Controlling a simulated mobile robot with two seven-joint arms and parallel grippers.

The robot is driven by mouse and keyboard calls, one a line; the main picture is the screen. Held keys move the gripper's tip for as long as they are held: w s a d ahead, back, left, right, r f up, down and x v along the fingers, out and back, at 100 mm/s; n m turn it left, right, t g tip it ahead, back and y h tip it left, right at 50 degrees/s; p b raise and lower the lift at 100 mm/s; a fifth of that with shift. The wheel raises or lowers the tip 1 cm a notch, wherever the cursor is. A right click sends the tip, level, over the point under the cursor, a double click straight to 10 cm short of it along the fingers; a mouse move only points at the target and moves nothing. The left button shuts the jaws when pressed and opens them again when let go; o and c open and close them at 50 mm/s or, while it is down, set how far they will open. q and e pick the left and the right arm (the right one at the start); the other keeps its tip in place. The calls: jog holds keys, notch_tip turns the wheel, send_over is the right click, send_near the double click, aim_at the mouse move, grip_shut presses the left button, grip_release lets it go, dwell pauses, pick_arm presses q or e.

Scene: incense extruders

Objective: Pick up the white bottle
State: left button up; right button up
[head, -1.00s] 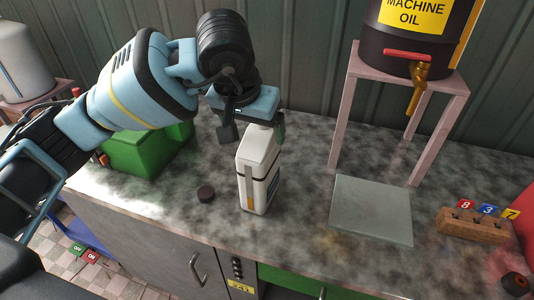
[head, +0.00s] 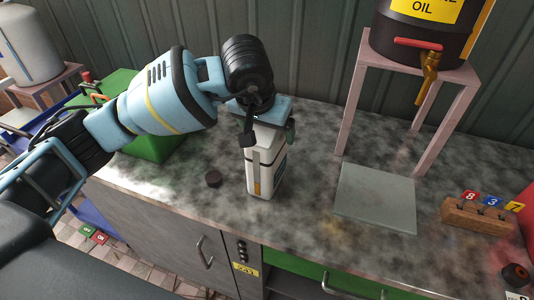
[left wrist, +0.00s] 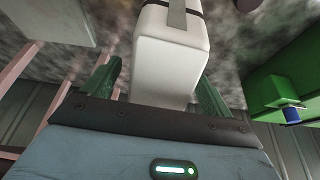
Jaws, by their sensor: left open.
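The white bottle (head: 265,170) stands upright on the grey counter (head: 325,150), with a dark band and a label strip on its side. My left gripper (head: 268,137) is over the bottle's top from above, with a finger on either side of it. In the left wrist view, the bottle (left wrist: 172,62) rises between the two green fingers of the open gripper (left wrist: 160,88). A gap shows beside the left finger; contact on the right is unclear. The bottle's top is partly hidden by the gripper in the head view. My right gripper is not in view.
A small black cap (head: 213,179) lies left of the bottle. A green box (head: 150,145) stands behind my left arm. A grey plate (head: 376,199), a pink stand (head: 350,105) with an oil drum (head: 420,38), and a wooden block with numbered tags (head: 478,214) are to the right.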

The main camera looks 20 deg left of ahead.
pick_arm(q)
jog(key=shift+w+f, duration=0.2)
jog(key=shift+f, duration=0.4)
jog(key=c, duration=0.4)
jog(key=shift+r, duration=0.1)
jog(key=c, duration=1.3)
jog(key=shift+c, duration=0.2)
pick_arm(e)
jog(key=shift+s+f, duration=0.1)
pick_arm(q)
jog(key=shift+r, duration=0.1)
